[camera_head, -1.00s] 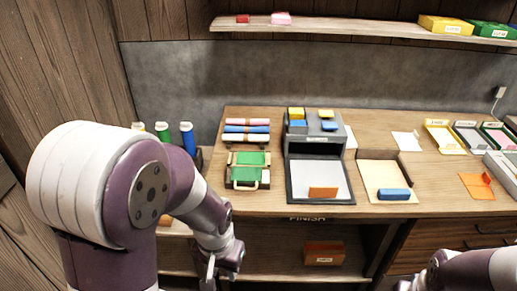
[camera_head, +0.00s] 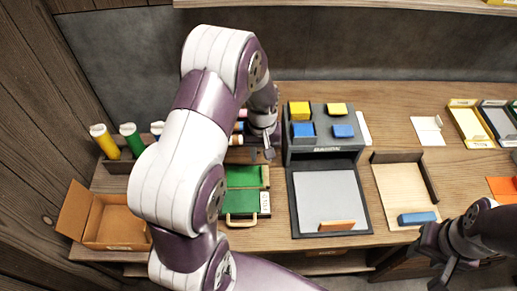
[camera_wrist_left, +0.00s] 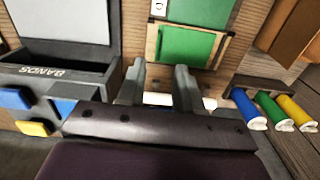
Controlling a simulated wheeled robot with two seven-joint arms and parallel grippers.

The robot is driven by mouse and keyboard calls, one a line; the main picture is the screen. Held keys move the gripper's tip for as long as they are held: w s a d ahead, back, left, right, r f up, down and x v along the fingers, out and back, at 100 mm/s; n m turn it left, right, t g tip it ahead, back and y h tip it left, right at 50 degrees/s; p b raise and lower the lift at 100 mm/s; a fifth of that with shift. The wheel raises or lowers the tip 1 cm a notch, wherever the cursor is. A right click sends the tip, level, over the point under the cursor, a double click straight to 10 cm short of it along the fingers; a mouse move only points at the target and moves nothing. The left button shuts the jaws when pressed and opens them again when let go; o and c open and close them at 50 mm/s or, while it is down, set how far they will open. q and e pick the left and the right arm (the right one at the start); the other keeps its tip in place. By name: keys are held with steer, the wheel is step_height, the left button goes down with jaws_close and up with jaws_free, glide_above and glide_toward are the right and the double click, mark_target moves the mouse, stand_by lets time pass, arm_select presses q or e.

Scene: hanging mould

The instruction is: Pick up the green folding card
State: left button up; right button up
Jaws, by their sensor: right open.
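The green folding card (camera_head: 243,203) lies at the left of the table, on a wooden holder with a pale handle at its front. It also shows in the left wrist view (camera_wrist_left: 187,46), top centre, beyond my fingers. My left gripper (camera_head: 262,154) hangs just behind the card, over the rolls. In the left wrist view its two fingers (camera_wrist_left: 158,88) are apart, with a white roll end showing past them. The card is not between them. My right gripper (camera_head: 434,256) is open and empty at the front right, beyond the table's front edge.
A dark organiser (camera_head: 325,153) with blue and yellow blocks stands right of the card, with a grey tray (camera_head: 294,213) before it. Coloured rolls (camera_head: 104,140) stand at the left, near an open cardboard box (camera_head: 98,222). A wooden tray (camera_head: 428,180) holds a blue block (camera_head: 417,218).

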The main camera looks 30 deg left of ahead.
arm_select(q)
steer(key=p, duration=0.2)
glide_above(262, 184)
step_height(262, 184, down, 7)
steer(key=shift+w+a+f, duration=0.1)
step_height(262, 184, down, 4)
steer(key=shift+f+p, duration=0.2)
steer(key=shift+p, duration=0.4)
steer(key=shift+f, duration=0.1)
arm_select(e)
steer(key=r, duration=0.1)
steer(key=s+r, duration=0.1)
steer(key=r, duration=0.1)
steer(key=shift+s+d+r, duration=0.2)
steer(key=shift+d, duration=0.2)
arm_select(q)
steer(key=shift+w, duration=0.1)
jaws_close()
